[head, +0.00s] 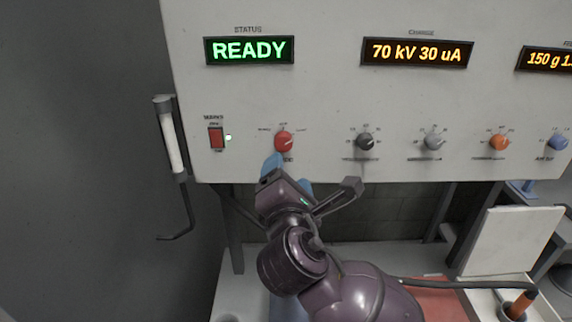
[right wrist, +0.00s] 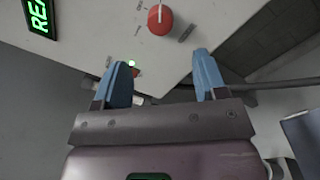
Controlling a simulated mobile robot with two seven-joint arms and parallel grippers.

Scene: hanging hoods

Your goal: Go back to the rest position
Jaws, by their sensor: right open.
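My right gripper (head: 288,174) is in front of the lower edge of the control panel (head: 330,100), just below the red knob (head: 283,141). Its two blue fingers are spread, with nothing between them in the right wrist view (right wrist: 162,66). The red knob (right wrist: 160,19) shows beyond the fingertips there, apart from them. My right arm reaches up from the bottom of the head view. My left gripper is not in view.
A red rocker switch (head: 216,138) with a lit lamp is left of the knob. More knobs, such as the orange one (head: 499,142), run to the right. The status display (head: 249,50) reads READY. A white handle-like tube (head: 173,140) hangs at the left. A white box (head: 511,240) stands lower right.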

